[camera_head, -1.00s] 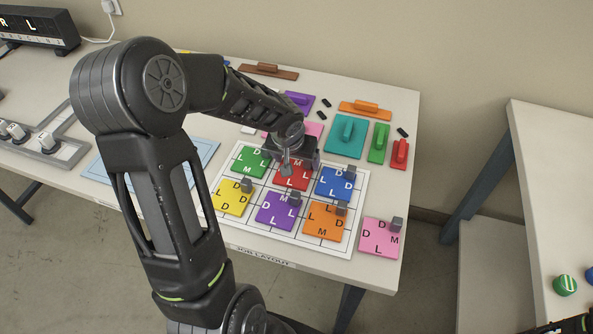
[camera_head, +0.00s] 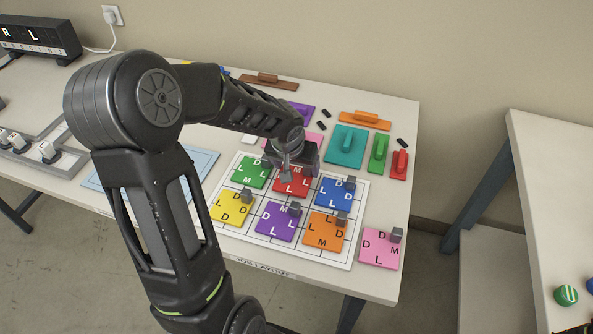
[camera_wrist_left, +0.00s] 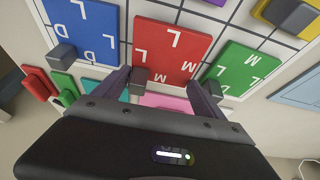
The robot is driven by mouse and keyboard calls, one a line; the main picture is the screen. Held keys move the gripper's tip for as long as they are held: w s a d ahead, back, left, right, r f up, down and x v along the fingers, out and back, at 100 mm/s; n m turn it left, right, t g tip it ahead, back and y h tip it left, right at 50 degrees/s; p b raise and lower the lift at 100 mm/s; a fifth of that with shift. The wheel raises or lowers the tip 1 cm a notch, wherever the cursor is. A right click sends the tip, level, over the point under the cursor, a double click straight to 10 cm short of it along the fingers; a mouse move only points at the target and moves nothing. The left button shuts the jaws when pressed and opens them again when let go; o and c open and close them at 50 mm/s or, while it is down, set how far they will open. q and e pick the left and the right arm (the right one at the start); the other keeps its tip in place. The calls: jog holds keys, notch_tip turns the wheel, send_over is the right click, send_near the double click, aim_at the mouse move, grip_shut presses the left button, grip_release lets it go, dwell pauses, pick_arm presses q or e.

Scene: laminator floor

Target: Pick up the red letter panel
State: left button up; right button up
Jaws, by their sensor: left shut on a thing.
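The red letter panel (camera_head: 301,186) is in the top row of the white grid board, between the green and blue letter panels. My left gripper (camera_head: 287,172) reaches down over its far edge and hides part of it. In the left wrist view the red letter panel (camera_wrist_left: 175,48) fills the middle, with a grey block at its near corner. The two fingers of my left gripper (camera_wrist_left: 160,84) are at its near end, shut on it. Whether it is clear of the board I cannot tell. My right gripper is not in view.
The green letter panel (camera_head: 250,172) and blue letter panel (camera_head: 331,192) are close on either side. Yellow, purple and orange panels are in the front row; a pink panel (camera_head: 377,252) is off the board. Handled plates, including a teal one (camera_head: 345,158), stand behind.

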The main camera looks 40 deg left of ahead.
aim_at(297, 173)
pick_arm(q)
notch_tip(297, 173, up, 9)
jog(key=shift+f, duration=0.15)
jog(key=shift+d+f, duration=0.1)
jog(key=shift+f, duration=0.05)
dwell(0.5)
